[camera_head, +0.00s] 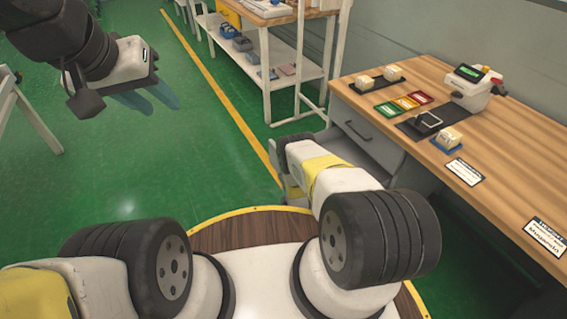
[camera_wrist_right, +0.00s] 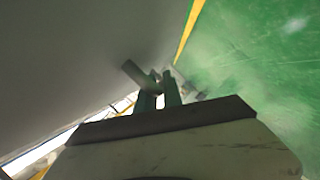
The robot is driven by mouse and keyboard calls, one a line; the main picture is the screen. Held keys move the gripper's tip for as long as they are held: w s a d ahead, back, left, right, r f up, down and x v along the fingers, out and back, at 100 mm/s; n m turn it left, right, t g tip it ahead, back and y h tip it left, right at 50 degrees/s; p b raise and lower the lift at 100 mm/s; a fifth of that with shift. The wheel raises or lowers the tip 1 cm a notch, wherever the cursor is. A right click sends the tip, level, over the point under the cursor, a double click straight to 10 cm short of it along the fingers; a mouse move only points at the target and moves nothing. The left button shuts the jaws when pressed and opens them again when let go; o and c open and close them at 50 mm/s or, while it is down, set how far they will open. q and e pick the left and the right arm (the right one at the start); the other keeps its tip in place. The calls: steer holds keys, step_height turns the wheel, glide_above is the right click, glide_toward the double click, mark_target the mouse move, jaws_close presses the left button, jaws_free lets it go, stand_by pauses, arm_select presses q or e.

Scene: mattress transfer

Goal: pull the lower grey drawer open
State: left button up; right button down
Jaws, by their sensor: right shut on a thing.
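The grey drawer unit (camera_head: 378,145) hangs under the wooden workbench at the right. Its upper drawer shows a dark handle (camera_head: 357,131) that nothing holds. The lower drawer is mostly hidden behind my right arm in the head view. In the right wrist view a grey front (camera_wrist_right: 90,65) fills the left side, and a short grey handle bar (camera_wrist_right: 138,76) stands out from it. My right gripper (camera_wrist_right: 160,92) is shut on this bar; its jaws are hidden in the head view. My left gripper (camera_head: 150,97) is open and empty above the green floor, far from the drawers.
The workbench top (camera_head: 500,140) carries a labelled device (camera_head: 475,87), coloured cards (camera_head: 405,102) and small pale blocks. A white shelf rack (camera_head: 285,65) stands behind.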

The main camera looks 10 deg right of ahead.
steer(key=shift+s, duration=0.1)
steer(key=c, duration=1.8)
jaws_free()
steer(key=shift+o, duration=0.2)
steer(key=v, duration=0.7)
steer(key=shift+s, duration=0.4)
steer(key=shift+s+r, duration=0.1)
